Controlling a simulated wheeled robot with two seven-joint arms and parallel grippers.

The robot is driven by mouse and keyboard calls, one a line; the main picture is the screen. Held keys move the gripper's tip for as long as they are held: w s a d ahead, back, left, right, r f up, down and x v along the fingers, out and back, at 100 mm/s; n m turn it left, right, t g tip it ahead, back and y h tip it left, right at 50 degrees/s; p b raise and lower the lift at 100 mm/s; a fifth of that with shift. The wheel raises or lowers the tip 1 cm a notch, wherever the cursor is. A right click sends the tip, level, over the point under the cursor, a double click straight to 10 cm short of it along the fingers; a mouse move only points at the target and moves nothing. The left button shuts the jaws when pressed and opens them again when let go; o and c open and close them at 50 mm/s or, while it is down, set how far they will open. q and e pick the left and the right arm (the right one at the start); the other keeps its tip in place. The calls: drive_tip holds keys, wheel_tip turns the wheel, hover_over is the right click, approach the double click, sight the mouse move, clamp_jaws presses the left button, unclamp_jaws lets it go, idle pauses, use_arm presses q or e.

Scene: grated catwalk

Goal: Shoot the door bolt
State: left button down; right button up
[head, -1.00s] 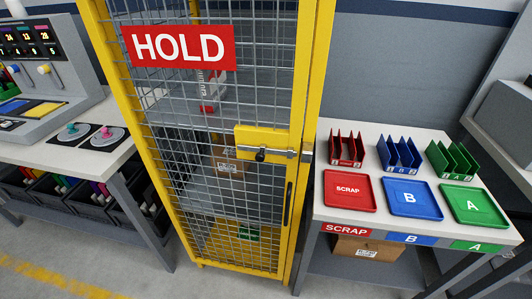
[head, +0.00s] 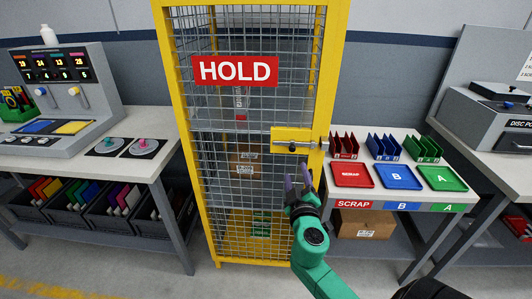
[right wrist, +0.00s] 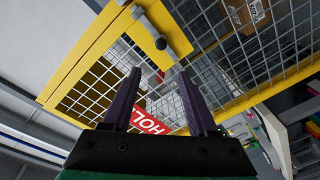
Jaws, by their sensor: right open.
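The door bolt (head: 302,146) is a grey bar with a dark round knob (head: 292,147) on a yellow plate (head: 283,134) of the mesh cage door. A small grey catch (head: 324,144) is on the yellow post to its right; I cannot tell whether the bar's tip is inside it. My right gripper (head: 298,178), on a green arm, is open and empty, below the knob in the picture and apart from it. In the right wrist view the knob (right wrist: 160,44) shows beyond and between the dark fingertips (right wrist: 156,74). My left gripper is out of view.
A red HOLD sign (head: 235,70) is on the door. A bench with coloured trays (head: 397,176) and racks stands close on the right. A console bench (head: 60,150) is on the left. Grey floor in front of the cage is clear.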

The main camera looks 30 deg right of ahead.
drive_tip(key=p, duration=0.2)
approach(293, 150)
drive_tip(key=x, duration=1)
drive_tip(key=shift+w+d, duration=0.25)
drive_tip(key=shift+w, duration=0.2)
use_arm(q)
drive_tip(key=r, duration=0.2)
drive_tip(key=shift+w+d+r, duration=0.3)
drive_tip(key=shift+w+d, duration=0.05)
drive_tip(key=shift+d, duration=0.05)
use_arm(e)
drive_tip(key=shift+s, duration=0.1)
